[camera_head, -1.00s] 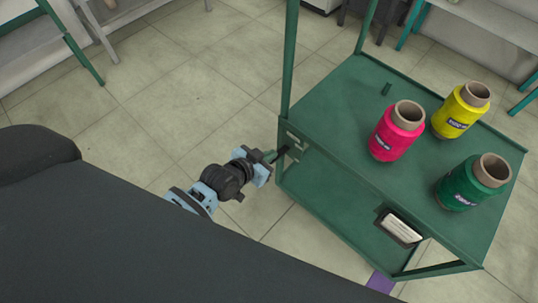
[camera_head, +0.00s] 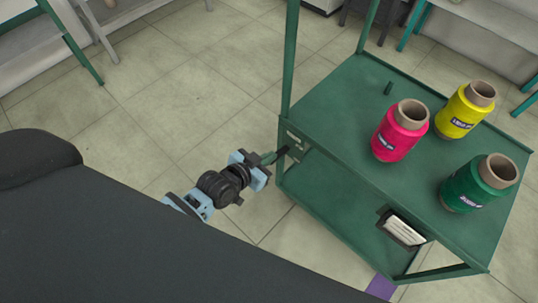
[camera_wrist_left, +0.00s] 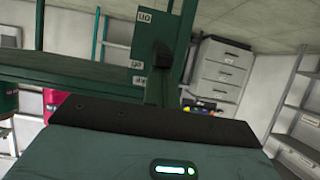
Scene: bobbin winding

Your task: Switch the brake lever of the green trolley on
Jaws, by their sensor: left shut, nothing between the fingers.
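The green trolley (camera_head: 340,115) stands right of centre in the head view. Its corner post with pale label plates (camera_wrist_left: 137,65) fills the upper middle of the left wrist view. The brake lever (camera_wrist_left: 162,57) is a small dark block on that post, beside the labels. My left gripper (camera_head: 279,155) is shut and empty, its dark tips close to the trolley's near left corner. Whether they touch the lever or trolley I cannot tell. In the head view the tips obscure the lever area. My right gripper is not in view.
Pink (camera_head: 395,140), yellow (camera_head: 458,115) and green (camera_head: 468,190) thread cones stand on the trolley's top. A card holder (camera_head: 402,229) is on its front side. Tiled floor left of the trolley is clear. A grey drawer cabinet (camera_wrist_left: 222,65) stands behind in the wrist view.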

